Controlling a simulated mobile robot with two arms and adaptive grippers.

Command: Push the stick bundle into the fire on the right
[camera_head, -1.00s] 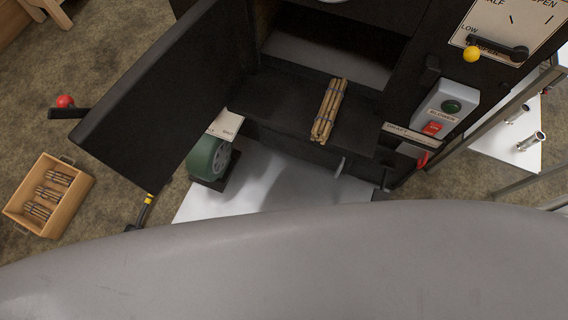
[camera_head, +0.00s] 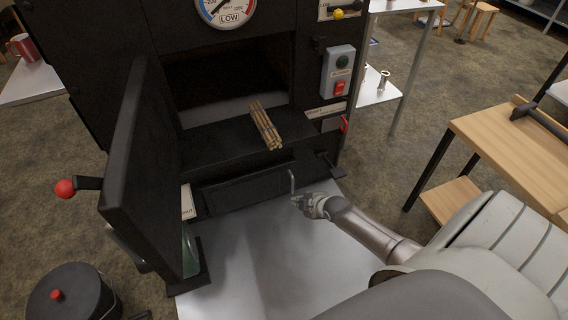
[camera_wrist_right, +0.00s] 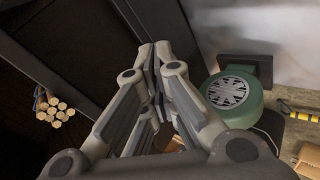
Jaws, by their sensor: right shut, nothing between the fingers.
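The stick bundle (camera_head: 266,126) lies on the black ledge (camera_head: 215,143) in front of the open firebox (camera_head: 230,80), right of its middle, with its far end toward the opening. In the right wrist view its cut ends (camera_wrist_right: 55,108) show at the left. No flames are visible in the dark firebox. My right gripper (camera_head: 298,201) is shut and empty, below and in front of the ledge, apart from the bundle. Its closed fingers also show in the right wrist view (camera_wrist_right: 152,55). My left gripper is not in view.
The black firebox door (camera_head: 150,170) stands open at the left, with a red-knobbed handle (camera_head: 66,188). A blower switch box (camera_head: 338,75) and red lever (camera_head: 344,124) are right of the opening. A wooden table (camera_head: 510,150) stands at the far right. A green blower (camera_wrist_right: 232,95) shows in the wrist view.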

